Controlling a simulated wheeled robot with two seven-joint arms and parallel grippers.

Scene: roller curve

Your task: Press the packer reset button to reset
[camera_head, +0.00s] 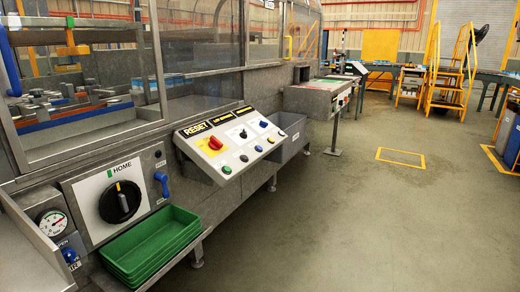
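A slanted white control panel (237,157) juts out from the grey packer machine (225,82) at the middle of the head view. A black label with yellow letters reading RESET (196,128) is at its upper left. A red knob or button (215,142) sits just below that label. A green button (227,169), a blue button (244,158) and several other small buttons line the panel's lower edge. I cannot tell from their size whether any is pressed or lit. Neither of my grippers is in view.
A dial marked HOME (121,201), a blue valve handle (162,184) and a pressure gauge (52,222) are at the lower left. Stacked green trays (152,242) stick out below. A grey bin (296,139) stands behind the panel. The floor (350,225) at right is clear.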

